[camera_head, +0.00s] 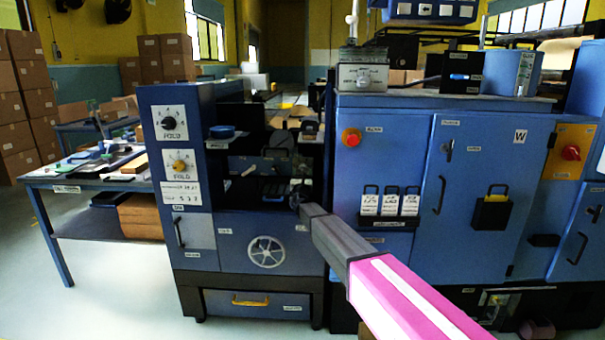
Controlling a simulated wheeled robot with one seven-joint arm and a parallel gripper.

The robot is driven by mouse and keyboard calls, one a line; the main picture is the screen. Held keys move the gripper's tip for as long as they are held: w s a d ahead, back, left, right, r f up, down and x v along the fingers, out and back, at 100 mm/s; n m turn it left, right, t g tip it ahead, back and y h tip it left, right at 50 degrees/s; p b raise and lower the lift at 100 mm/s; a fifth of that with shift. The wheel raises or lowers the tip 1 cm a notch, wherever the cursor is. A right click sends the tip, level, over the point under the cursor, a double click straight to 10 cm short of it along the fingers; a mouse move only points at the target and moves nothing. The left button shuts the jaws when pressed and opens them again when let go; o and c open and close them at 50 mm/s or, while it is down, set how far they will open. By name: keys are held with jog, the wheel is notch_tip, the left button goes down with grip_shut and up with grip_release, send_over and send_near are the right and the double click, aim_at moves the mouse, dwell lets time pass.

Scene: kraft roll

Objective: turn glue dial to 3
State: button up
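A black dial (170,122) and a yellow dial (180,162) sit one above the other on white plates on the left blue column. The plates' large lettering looks like FOLD. A third, pale dial (364,78) is on a white plate on top of the middle cabinet. I cannot read which one is marked glue, nor where any of them points. My arm reaches in from the lower right, and my gripper (298,192) is small and dark against the machine's dark opening. It is to the right of and below the two column dials, apart from them. Its fingers cannot be made out.
A handwheel (266,252) and a yellow drawer handle (250,300) are below the opening. A red button (351,138), hanging tags (390,204) and a door handle (441,194) are on the right cabinet. A cluttered table (75,180) stands left. Floor at front left is clear.

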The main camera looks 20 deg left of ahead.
jog(key=shift+x, duration=0.75)
jog(key=c, duration=0.9)
jog(key=shift+m, duration=0.3)
jog(key=shift+a+m+g+h, duration=0.15)
jog(key=shift+m+h, duration=1)
jog(key=shift+m, duration=1.05)
jog(key=shift+d+m+g+h, duration=0.15)
jog(key=shift+m+h, duration=0.95)
jog(key=shift+m, duration=1.1)
jog(key=shift+a+m+g+h, duration=0.2)
jog(key=shift+m+h, duration=0.95)
jog(key=shift+m, duration=1.05)
